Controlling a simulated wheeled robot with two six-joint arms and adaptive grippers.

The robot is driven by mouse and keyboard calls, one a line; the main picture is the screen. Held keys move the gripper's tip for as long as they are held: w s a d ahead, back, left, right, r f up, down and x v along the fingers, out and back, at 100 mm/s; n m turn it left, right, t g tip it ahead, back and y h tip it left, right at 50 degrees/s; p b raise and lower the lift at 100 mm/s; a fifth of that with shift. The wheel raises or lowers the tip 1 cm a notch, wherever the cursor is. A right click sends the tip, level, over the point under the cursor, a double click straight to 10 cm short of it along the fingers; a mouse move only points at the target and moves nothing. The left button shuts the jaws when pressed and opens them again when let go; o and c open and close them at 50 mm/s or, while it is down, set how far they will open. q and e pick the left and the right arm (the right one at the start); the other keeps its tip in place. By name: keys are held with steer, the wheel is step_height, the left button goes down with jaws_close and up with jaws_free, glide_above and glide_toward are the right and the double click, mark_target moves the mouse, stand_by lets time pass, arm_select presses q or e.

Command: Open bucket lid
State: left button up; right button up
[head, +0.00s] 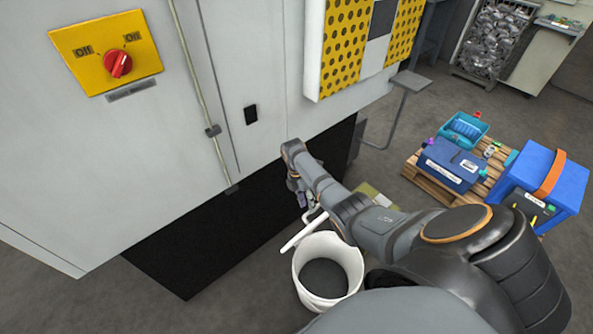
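A white bucket (300,285) stands on the floor at the bottom centre of the head view, with its dark grey inside showing. Its white lid (303,232) shows nearly edge-on, tilted up at the bucket's far left rim. My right arm reaches in from the lower right, passing over the bucket's far right side. My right gripper (304,199) points down just beyond the lid's upper end, close to a small white curved piece there. It is small and partly hidden by my arm, so contact and finger opening cannot be told. My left gripper is out of view.
A grey machine cabinet with a red switch (118,64) on a yellow plate (90,45) fills the left. Floor is clear left of the bucket.

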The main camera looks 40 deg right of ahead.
steer(key=w+r+b, duration=0.5)
steer(key=w, duration=0.2)
steer(key=shift+w+a+r, duration=0.25)
steer(key=shift+w+r, duration=0.05)
steer(key=shift+w, duration=0.1)
stand_by(0.4)
steer(key=v, duration=0.8)
steer(key=shift+r, duration=0.3)
